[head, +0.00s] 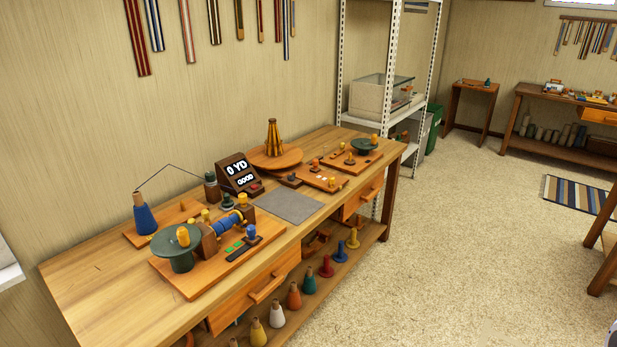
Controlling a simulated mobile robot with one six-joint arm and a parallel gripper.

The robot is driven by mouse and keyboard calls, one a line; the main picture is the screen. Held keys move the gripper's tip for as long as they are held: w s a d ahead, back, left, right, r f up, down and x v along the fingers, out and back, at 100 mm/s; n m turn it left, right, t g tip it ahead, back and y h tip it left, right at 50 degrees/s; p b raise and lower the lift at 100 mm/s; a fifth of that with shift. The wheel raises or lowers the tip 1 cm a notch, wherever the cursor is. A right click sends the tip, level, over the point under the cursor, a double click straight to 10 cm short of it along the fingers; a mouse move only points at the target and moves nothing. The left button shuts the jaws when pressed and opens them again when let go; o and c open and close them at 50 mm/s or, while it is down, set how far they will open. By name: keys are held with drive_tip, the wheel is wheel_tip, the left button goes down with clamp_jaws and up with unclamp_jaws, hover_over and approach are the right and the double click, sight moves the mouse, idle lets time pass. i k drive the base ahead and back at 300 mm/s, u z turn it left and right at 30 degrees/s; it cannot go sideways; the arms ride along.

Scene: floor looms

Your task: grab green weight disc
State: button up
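Several dark green things stand on the wooden workbench (95,275), and I cannot tell for sure which is the weight disc. A small dark green knobbed piece (228,203) stands in front of the display box. A taller dark green piece (211,188) stands just left of the display. A wide green wheel (178,258) with an orange knob sits on the winder board at the near left. Another flat green disc (362,146) lies on a board at the bench's far end. My gripper is not in view.
A display box (238,173) reads "0 YD GOOD". A blue yarn cone (144,216), a grey mat (291,207) and a round wooden turntable (275,160) are on the bench. Coloured cones line the shelf below. Carpeted floor (440,240) is open to the right.

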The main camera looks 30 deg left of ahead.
sight(226, 203)
drive_tip(key=u, duration=0.65)
drive_tip(key=i, duration=1.35)
drive_tip(key=u, duration=1.4)
drive_tip(key=i, duration=1.1)
drive_tip(key=u, duration=0.45)
